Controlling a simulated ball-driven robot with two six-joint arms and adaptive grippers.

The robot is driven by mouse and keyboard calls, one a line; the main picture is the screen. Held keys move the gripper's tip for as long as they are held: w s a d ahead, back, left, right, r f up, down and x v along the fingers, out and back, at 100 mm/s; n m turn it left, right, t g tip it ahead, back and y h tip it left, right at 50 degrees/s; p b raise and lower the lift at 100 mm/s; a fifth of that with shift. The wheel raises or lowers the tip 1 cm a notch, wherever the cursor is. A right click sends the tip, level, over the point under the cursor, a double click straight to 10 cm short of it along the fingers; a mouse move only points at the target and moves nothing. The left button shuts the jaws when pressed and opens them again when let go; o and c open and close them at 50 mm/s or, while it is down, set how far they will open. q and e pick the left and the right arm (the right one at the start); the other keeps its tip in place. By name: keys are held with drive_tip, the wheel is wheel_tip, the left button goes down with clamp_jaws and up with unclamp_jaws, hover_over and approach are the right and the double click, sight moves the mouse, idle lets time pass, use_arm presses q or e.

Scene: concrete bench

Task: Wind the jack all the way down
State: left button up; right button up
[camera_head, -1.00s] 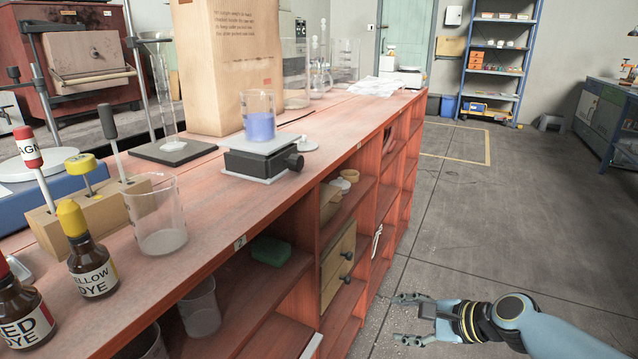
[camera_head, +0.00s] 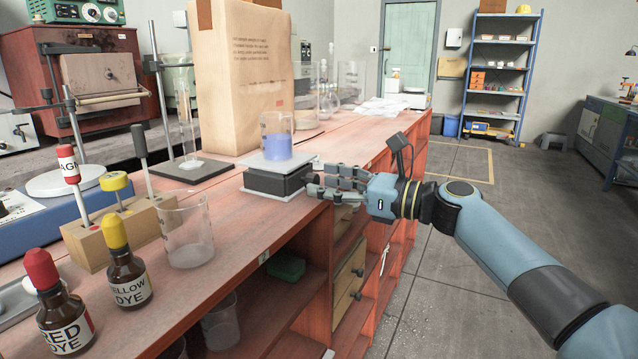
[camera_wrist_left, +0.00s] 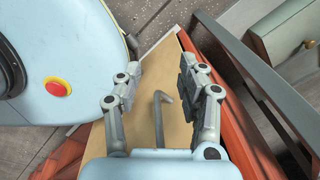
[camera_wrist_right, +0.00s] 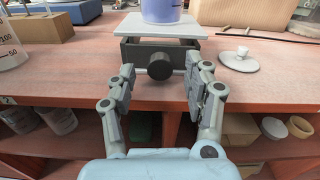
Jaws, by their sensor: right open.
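The lab jack (camera_head: 276,181) stands on the bench near its front edge, its light top plate slightly above the dark body. A beaker of blue liquid (camera_head: 277,137) stands on its plate. In the right wrist view the jack's round black knob (camera_wrist_right: 160,66) faces me. My right gripper (camera_head: 318,180) is at the knob side of the jack; in the right wrist view its open fingers (camera_wrist_right: 160,84) are on either side of the knob's line, just short of it. My left gripper (camera_wrist_left: 157,82) shows only in the left wrist view, open, above a tan surface with a grey hooked bar (camera_wrist_left: 160,118).
An empty beaker (camera_head: 187,232), dye bottles (camera_head: 128,278) and a wooden holder (camera_head: 105,237) stand left of the jack. A paper bag (camera_head: 240,75) stands behind. A glass lid (camera_wrist_right: 239,60) lies right of the jack in the right wrist view.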

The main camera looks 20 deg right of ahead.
drive_tip(key=shift+x, duration=1.05)
drive_tip(key=shift+c, duration=0.2)
clamp_jaws()
drive_tip(key=n, duration=0.1)
drive_tip(key=n+b, duration=0.1)
drive_tip(key=shift+f+n, duration=0.2)
drive_tip(key=shift+n, duration=0.1)
drive_tip(key=shift+n+b, duration=0.4)
drive_tip(key=shift+n, duration=0.2)
drive_tip(key=shift+r+n, duration=0.15)
drive_tip(key=shift+n, duration=0.15)
